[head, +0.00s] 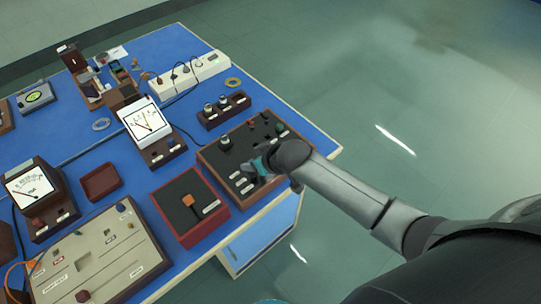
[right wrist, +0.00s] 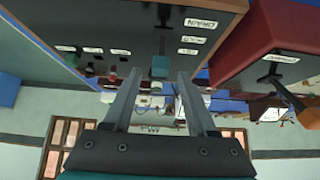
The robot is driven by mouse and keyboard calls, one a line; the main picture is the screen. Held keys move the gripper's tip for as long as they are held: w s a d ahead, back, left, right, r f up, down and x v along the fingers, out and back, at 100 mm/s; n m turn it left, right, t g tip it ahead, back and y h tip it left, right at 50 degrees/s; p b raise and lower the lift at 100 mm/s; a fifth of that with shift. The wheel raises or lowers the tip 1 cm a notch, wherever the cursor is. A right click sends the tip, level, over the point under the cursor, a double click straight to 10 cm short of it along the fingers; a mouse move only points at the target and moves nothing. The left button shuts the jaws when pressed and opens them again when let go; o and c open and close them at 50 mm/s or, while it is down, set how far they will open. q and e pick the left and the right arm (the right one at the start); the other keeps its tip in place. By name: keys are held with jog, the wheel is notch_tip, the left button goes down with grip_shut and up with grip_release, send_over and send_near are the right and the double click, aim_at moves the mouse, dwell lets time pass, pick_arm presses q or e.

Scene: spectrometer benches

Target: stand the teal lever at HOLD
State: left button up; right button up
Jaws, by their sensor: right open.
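The teal lever (right wrist: 160,66) has a dark stem and a teal grip, on a black panel with a brown frame (right wrist: 110,20) in the right wrist view. White labels sit beside it; the outermost reads DRAIN (right wrist: 200,23), the others are too small to read surely. My right gripper (right wrist: 159,84) is open, its two fingers apart on either side of the teal grip in the picture; I see no contact. In the head view my right gripper (head: 261,167) is over the near part of the same panel (head: 217,152) and mostly hides the lever. My left gripper is out of view.
A red-framed box (head: 183,238) with an orange-tipped lever (head: 187,200) stands close left of the panel. A beige console (head: 95,255), meters (head: 146,121) and a small two-knob box (head: 222,115) stand around on the blue bench. Open floor lies right.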

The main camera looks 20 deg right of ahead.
jog(key=p+v, duration=0.2)
jog(key=v, duration=1)
jog(key=shift+r, duration=0.25)
jog(key=shift+s, duration=0.1)
jog(key=s+d+f+m+g+h+b, duration=0.1)
jog(key=s+d+f+b, duration=0.15)
jog(key=f, duration=0.85)
jog(key=s+d+f+g+h+b, duration=0.1)
jog(key=s+d+f+b, duration=0.15)
jog(key=f, duration=0.75)
jog(key=s+d+f+m+g+h+b, duration=0.1)
jog(key=s+d+f+b, duration=0.2)
jog(key=f, duration=0.8)
jog(key=s+a+f+g+b, duration=0.1)
jog(key=s+a+f+b, duration=0.1)
jog(key=s+f, duration=0.7)
jog(key=s+a+f+g+b, duration=0.2)
jog(key=s+f+b, duration=0.2)
jog(key=s+f, duration=0.5)
jog(key=s, duration=0.7)
jog(key=shift+s+f+g, duration=0.3)
jog(key=shift+s+f, duration=0.05)
jog(key=shift+s, duration=0.05)
